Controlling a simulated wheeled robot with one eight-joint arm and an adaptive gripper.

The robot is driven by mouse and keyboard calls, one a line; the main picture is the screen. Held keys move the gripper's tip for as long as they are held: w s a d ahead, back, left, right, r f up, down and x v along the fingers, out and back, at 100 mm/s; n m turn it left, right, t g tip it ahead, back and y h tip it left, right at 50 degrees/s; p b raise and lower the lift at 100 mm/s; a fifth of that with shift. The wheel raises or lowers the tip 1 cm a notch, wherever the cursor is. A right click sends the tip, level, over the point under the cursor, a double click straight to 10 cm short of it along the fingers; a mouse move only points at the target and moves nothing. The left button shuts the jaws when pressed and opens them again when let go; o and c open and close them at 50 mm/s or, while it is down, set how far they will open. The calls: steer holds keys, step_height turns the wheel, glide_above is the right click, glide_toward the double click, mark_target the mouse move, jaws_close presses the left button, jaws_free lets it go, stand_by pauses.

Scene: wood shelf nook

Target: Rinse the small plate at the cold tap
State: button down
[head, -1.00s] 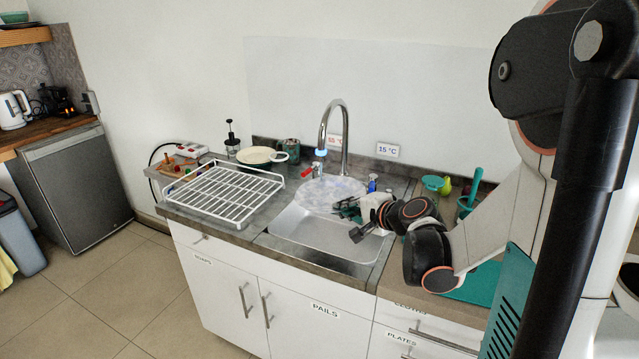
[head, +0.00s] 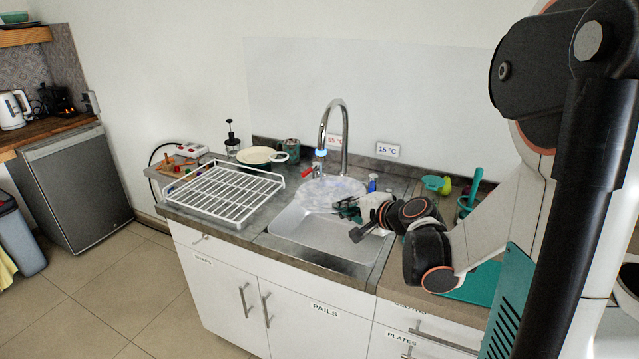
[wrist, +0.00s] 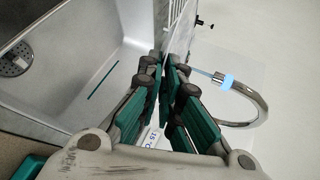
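The small plate (head: 325,190), whitish with a mottled surface, is above the sink basin (head: 320,234), below the tap (head: 344,135). My gripper (head: 345,207) holds it from the right side. In the wrist view the plate (wrist: 181,38) is seen nearly edge-on, between the green-padded fingertips of my gripper (wrist: 168,72), which are shut on it. The tap spout (wrist: 228,81) has a glowing blue ring, and a thin bluish stream runs from it towards the plate. A red tap handle (head: 306,172) is left of the spout. Labels read 55 °C (head: 335,141) and 15 °C (head: 388,150).
A white wire rack (head: 225,192) stands left of the sink. Behind it are a cream plate (head: 255,155) and a green mug (head: 291,148).

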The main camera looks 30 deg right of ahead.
steer(key=shift+s+r, duration=0.1)
steer(key=shift+r, duration=0.05)
steer(key=s+r+p, duration=0.3)
steer(key=s, duration=0.1)
steer(key=shift+s+a+r, duration=0.2)
steer(key=shift+s+r, duration=0.2)
stand_by(0.8)
